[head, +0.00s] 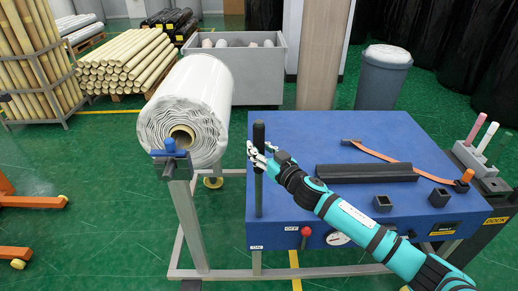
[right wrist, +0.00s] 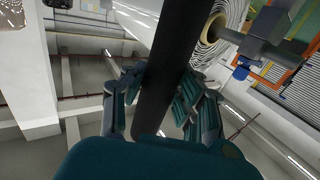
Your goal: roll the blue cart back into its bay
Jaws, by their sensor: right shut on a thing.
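The blue cart (head: 290,130) fills the right middle of the head view, with a broad flat blue top. A dark upright bar (head: 259,195) stands at its left front corner. My right gripper (head: 262,158) reaches across the cart from the lower right and is shut on this bar. In the right wrist view the fingers (right wrist: 162,100) lie on both sides of the dark bar (right wrist: 168,62). A sign reading DOCK (head: 496,220) shows at the right edge, on a dark unit beside the cart. My left gripper is not in view.
A large white wrapped roll (head: 200,85) sits on a metal stand left of the cart. A black block (head: 366,172) and an orange strap (head: 375,153) lie on the cart top. A grey bin (head: 383,80) stands behind.

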